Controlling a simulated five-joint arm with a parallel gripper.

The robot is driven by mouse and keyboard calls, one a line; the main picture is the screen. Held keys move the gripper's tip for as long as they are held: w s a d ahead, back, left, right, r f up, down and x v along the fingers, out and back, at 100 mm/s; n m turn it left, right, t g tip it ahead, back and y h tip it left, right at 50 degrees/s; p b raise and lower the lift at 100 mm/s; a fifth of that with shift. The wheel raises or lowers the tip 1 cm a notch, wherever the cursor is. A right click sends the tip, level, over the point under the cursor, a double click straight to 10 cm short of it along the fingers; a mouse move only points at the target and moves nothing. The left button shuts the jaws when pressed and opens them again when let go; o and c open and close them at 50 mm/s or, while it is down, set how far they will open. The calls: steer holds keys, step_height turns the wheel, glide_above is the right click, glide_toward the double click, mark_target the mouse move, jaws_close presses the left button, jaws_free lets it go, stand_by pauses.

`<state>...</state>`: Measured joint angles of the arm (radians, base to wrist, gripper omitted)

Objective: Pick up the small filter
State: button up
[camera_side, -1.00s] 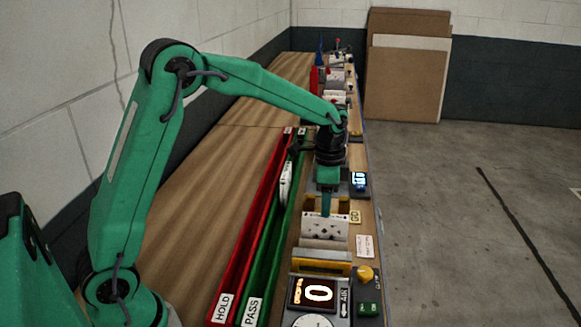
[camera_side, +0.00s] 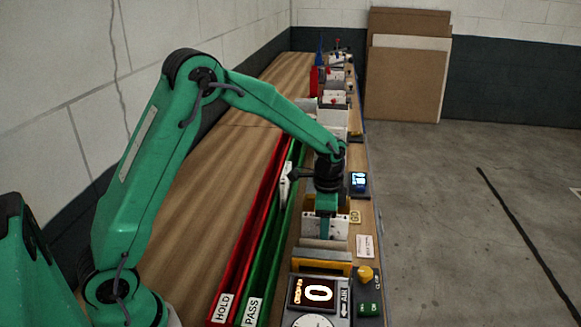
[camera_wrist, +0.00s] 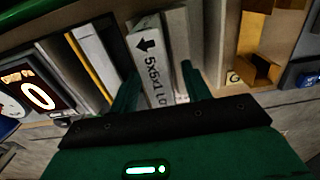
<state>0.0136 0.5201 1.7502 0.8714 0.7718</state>
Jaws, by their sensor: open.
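A white boxed filter with a black arrow and the print "5x6x1 LO" (camera_wrist: 152,65) stands between my fingers in the wrist view. It is probably the small filter, though its full print is cut off. My gripper (camera_wrist: 160,78) is open, one finger on each side of this box; contact cannot be told. Another pale box (camera_wrist: 178,45) stands just to its right. In the side view my gripper (camera_side: 325,232) points down at the row of white boxes (camera_side: 341,229), and its fingers partly hide them.
A red HOLD channel (camera_side: 232,277) and a green PASS channel (camera_side: 258,277) run along the left; a white piece (camera_side: 285,188) stands in the green one. A yellow-edged fixture (camera_side: 322,265) and a display reading 0 (camera_side: 318,293) are nearer the camera. More fixtures stand farther back.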

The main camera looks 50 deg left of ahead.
steer(key=shift+f, duration=0.45)
jaws_close()
